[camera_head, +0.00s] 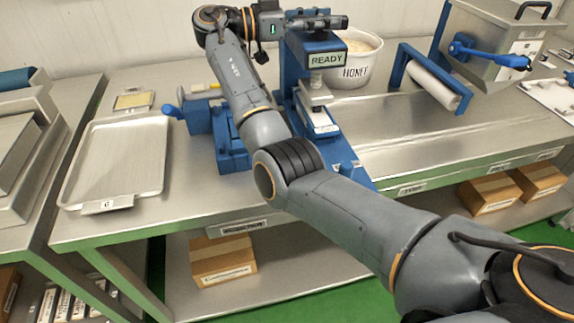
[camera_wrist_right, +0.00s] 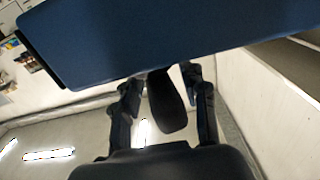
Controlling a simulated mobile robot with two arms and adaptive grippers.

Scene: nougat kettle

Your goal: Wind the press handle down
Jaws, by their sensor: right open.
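The press (camera_head: 290,62) is a blue frame with a sign reading READY, standing at the back middle of the steel table. A white plate and block sit below its sign. My right gripper (camera_head: 335,22) is at the top of the press, pointing right. In the right wrist view my right gripper (camera_wrist_right: 168,100) is open, with a dark rounded bar (camera_wrist_right: 166,103), which looks like the press handle, between its fingers. I cannot tell whether they touch it. A large blue surface (camera_wrist_right: 180,40) fills the upper part of that view. My left gripper is not in view.
A white HONEY tub (camera_head: 355,62) stands right behind the press. A blue device (camera_head: 200,115) stands left of it, partly behind my right arm. A metal tray (camera_head: 118,160) lies at the left. A white roller (camera_head: 432,85) and a steel machine (camera_head: 495,45) stand at the right.

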